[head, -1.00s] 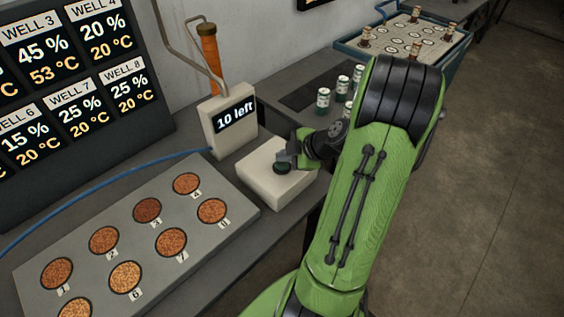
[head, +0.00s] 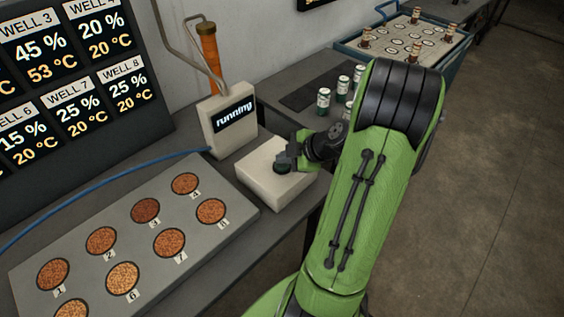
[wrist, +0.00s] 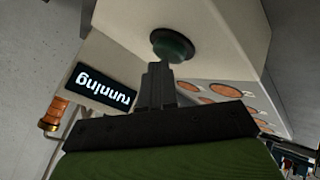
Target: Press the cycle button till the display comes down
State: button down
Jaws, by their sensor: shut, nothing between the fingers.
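The cycle button is a dark green round knob (wrist: 172,46) on a cream box (head: 258,187). The display (head: 234,114) on the pale unit behind the box reads "running"; it also shows upside down in the wrist view (wrist: 105,88). My gripper (head: 287,163) is shut and empty, over the top of the box at the button. In the wrist view its closed fingertips (wrist: 160,68) are at the button's near edge. I cannot tell whether they touch it. In the head view my gripper hides part of the button.
A grey plate (head: 220,236) with numbered round wells of brown grains lies at front left. A dark board (head: 95,125) with well readings stands behind it. Several small canisters (head: 323,98) and a blue-edged tray (head: 445,66) are beyond my arm. A blue hose (head: 110,178) crosses the bench.

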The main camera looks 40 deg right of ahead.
aim_at(285, 166)
dwell(0.4)
jog(key=shift+r+p, duration=0.45)
jog(key=shift+r, duration=0.5)
notch_tip(285, 166, up, 5)
jog(key=p, duration=0.2)
jog(key=shift+p, duration=0.35)
